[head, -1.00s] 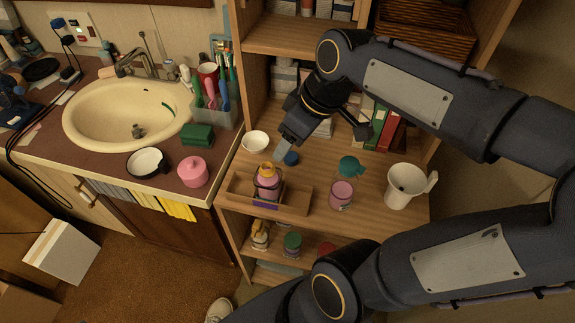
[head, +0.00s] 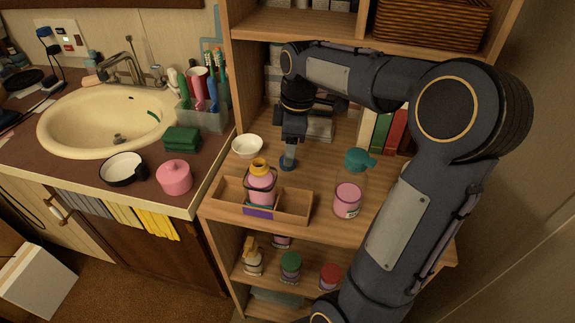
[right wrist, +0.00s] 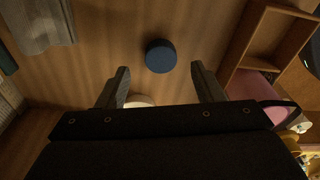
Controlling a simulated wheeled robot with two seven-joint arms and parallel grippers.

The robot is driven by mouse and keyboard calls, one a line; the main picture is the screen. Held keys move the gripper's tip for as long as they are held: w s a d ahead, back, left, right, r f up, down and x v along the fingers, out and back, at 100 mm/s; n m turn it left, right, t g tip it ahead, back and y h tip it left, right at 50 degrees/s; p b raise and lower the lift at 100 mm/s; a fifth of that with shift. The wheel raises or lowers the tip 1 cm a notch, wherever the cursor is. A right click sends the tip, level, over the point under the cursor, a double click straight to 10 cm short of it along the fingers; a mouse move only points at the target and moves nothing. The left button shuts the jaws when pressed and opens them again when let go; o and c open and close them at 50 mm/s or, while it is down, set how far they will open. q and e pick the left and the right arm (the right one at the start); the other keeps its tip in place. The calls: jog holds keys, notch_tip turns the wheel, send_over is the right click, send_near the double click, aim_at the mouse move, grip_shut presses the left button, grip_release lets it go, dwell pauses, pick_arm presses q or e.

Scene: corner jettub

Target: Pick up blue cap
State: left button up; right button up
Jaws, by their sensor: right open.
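The blue cap (head: 287,164) is a small round dark-blue disc on the wooden shelf top, behind the wooden tray. In the right wrist view the blue cap (right wrist: 160,56) lies on bare wood, centred between my fingers and just past their tips. My left gripper is not in view.
A wooden tray (head: 294,207) with a pink bottle (head: 261,184) stands in front of the cap. A white bowl (head: 247,146) is to its left.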

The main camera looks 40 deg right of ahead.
notch_tip(320, 180, down, 4)
jog(key=shift+a+r+b, duration=0.15)
jog(key=shift+r+b, duration=0.05)
jog(key=shift+b, duration=0.1)
jog(key=c, duration=1.1)
jog(key=shift+o, duration=0.2)
jog(key=shift+r, duration=0.1)
